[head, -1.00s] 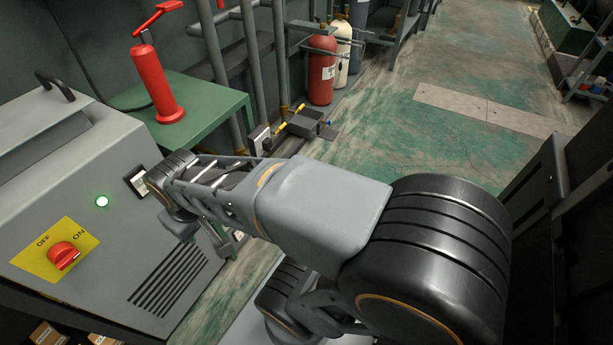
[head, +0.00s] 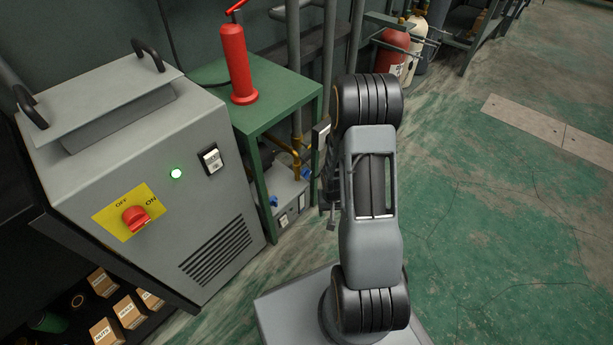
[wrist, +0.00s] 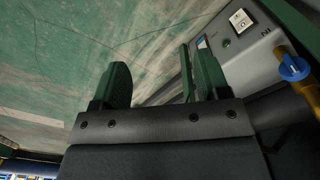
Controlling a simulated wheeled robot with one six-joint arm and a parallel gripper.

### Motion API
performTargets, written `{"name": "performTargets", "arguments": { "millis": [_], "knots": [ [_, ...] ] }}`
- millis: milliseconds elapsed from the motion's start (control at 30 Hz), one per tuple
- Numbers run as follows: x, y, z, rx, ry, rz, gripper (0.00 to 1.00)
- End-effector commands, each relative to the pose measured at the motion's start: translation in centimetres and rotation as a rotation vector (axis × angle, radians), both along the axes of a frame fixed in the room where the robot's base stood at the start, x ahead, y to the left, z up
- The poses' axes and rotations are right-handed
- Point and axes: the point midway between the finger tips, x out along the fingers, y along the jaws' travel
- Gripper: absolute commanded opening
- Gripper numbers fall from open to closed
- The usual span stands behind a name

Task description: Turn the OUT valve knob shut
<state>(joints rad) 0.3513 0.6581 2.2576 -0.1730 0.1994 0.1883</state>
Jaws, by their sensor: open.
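Two blue valve knobs show on the grey recovery unit (head: 291,208) under the green table in the head view: one at the right (head: 305,172) and one lower left (head: 273,201). I cannot read there which is OUT. In the wrist view, one blue knob (wrist: 293,67) sits at the right edge by a yellow pipe, beside upside-down lettering that looks like "IN". No OUT marking is readable. My gripper (wrist: 162,72) is open and empty, its dark green fingers apart, left of that knob and not touching it. In the head view it is mostly hidden by my arm.
A green table (head: 263,112) holds a red cylinder (head: 238,65). A grey cabinet (head: 150,150) with a red OFF/ON switch (head: 136,218) and a lit green lamp (head: 176,173) stands left. Gas cylinders (head: 392,48) stand behind. The green floor at right is clear.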

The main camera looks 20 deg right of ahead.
Motion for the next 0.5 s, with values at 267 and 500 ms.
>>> {"name": "performTargets", "arguments": {
  "millis": [267,500],
  "knots": [
    [2.3,-1.4,-14.6,0.09,-0.44,-0.246,0.69],
    [5.8,-0.5,-15.3,0.307,-0.958,-0.45,0.69]
  ]
}}
